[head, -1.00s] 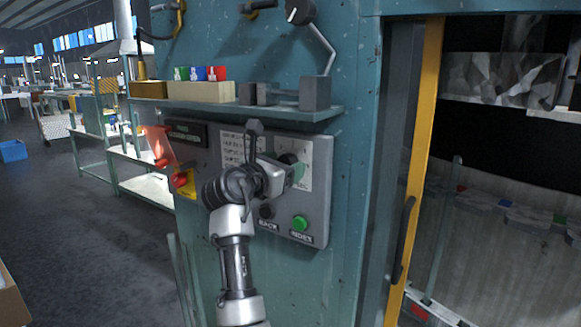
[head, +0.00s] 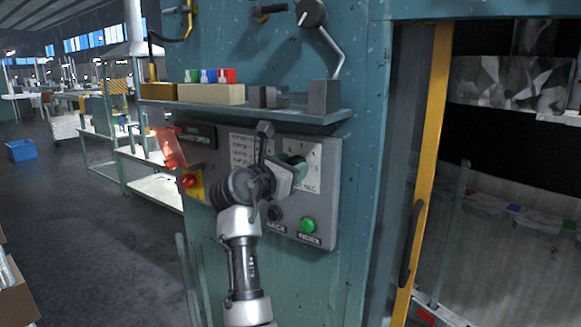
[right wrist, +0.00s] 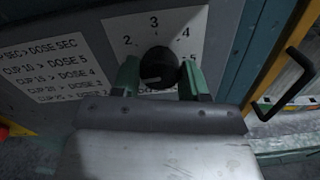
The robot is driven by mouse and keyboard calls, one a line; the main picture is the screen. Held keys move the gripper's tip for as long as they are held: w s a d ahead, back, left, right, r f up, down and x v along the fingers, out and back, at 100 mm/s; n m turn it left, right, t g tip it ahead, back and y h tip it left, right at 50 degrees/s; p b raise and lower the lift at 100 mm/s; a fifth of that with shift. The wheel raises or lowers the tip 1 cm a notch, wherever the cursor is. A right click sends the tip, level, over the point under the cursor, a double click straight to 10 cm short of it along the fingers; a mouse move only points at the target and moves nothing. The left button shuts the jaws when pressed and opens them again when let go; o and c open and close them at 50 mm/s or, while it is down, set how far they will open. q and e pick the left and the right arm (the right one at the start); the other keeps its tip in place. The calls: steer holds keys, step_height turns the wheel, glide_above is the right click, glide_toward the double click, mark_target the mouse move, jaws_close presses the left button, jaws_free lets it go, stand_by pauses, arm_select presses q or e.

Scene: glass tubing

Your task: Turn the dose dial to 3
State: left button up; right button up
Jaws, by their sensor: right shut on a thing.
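The dose dial (right wrist: 158,66) is a round black knob on a white scale plate (right wrist: 170,20). The figures 2, 3, 4 and 5 can be read around it, with 3 at the top. A pale mark shows low on the knob's face, but I cannot tell for sure where its pointer aims. My right gripper (right wrist: 160,78) has its green fingers on either side of the knob and is shut on it. In the head view my right gripper (head: 298,168) is at the scale plate (head: 316,170) and mostly hides the dial. My left gripper is not in view.
A yellow door edge (head: 425,150) stands to the right.

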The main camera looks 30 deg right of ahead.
steer(key=m+b, duration=0.4)
steer(key=m, duration=1.4)
steer(key=shift+m+t, duration=0.3)
steer(key=shift+r, duration=0.1)
stand_by(0.4)
steer(key=o, duration=0.9)
steer(key=shift+d, duration=0.1)
